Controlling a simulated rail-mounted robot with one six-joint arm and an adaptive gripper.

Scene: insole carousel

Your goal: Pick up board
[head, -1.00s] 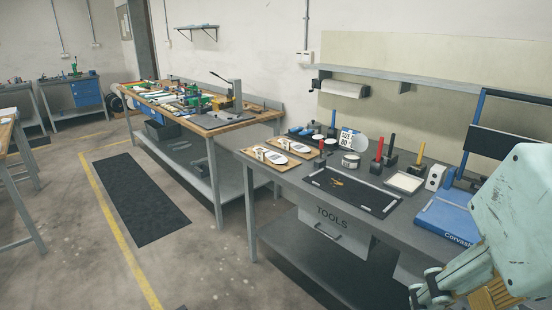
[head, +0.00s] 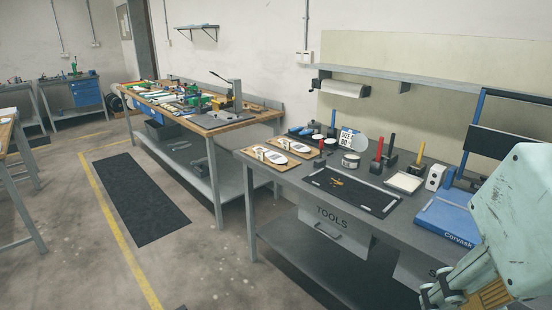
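Two wooden boards lie side by side at the left end of the near grey workbench in the head view. The left board (head: 276,164) and the right board (head: 308,154) each carry white, insole-shaped pieces. Both lie flat and uncovered. My gripper (head: 441,297) shows at the bottom right, below my pale green arm link, in front of the bench's right part. It is well to the right of the boards and touches neither. Its fingertips are cut off or too small to read, so I cannot tell its opening.
A black mat (head: 352,193) lies in the bench's middle, beside a pale tray (head: 404,182), with several upright tools behind. A blue Corvask device (head: 447,220) stands at the right. A TOOLS drawer (head: 333,222) hangs below. Another cluttered bench (head: 206,120) stands behind left.

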